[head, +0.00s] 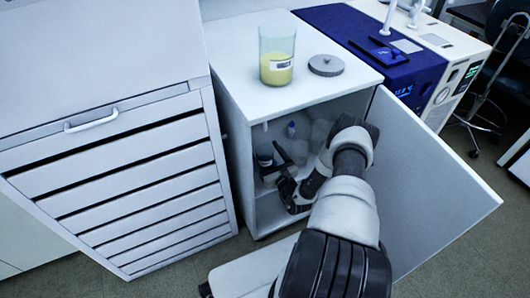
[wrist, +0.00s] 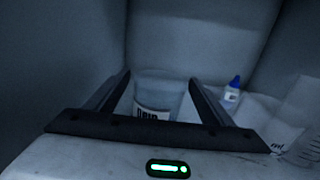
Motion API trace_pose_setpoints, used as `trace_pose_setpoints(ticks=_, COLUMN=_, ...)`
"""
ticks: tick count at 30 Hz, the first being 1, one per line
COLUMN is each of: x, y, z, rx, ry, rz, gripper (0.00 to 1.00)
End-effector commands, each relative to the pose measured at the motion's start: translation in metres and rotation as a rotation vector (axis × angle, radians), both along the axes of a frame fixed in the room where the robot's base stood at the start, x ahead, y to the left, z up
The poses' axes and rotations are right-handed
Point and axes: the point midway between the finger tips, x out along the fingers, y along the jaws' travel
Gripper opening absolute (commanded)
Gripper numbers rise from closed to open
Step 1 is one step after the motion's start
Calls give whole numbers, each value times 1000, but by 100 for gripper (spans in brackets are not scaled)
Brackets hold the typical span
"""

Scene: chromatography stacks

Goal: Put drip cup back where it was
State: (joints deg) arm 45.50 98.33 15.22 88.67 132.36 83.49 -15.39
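A clear cup (wrist: 156,92) with a white label with dark lettering, seemingly the drip cup, stands inside the cabinet. In the wrist view it shows between the two fingers of my gripper (wrist: 160,88), whose lower edge hides the cup's bottom. The fingers are spread, with what looks like a narrow gap at each side of the cup; contact is hard to judge. In the head view my gripper (head: 279,184) is inside the open cabinet at its left side, beside a dim labelled container (head: 265,156) that it partly covers.
A small blue-capped bottle (wrist: 232,90) and clear vessels (wrist: 290,122) stand to the right inside the cabinet. The open door (head: 430,180) is at my arm's right. A beaker of yellow liquid (head: 277,65) and a grey disc (head: 326,65) are on the cabinet top.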

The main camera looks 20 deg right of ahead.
Motion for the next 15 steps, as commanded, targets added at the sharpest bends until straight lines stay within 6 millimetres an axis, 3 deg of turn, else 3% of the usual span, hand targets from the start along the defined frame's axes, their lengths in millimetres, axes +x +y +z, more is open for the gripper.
trace_pose_setpoints(ticks=10, x=0, y=0, z=6, rx=-1, ry=0, rz=1, gripper=75)
trace_pose_setpoints(ticks=15, x=-25, y=-1, z=5, rx=3, ry=3, rz=-2, gripper=75)
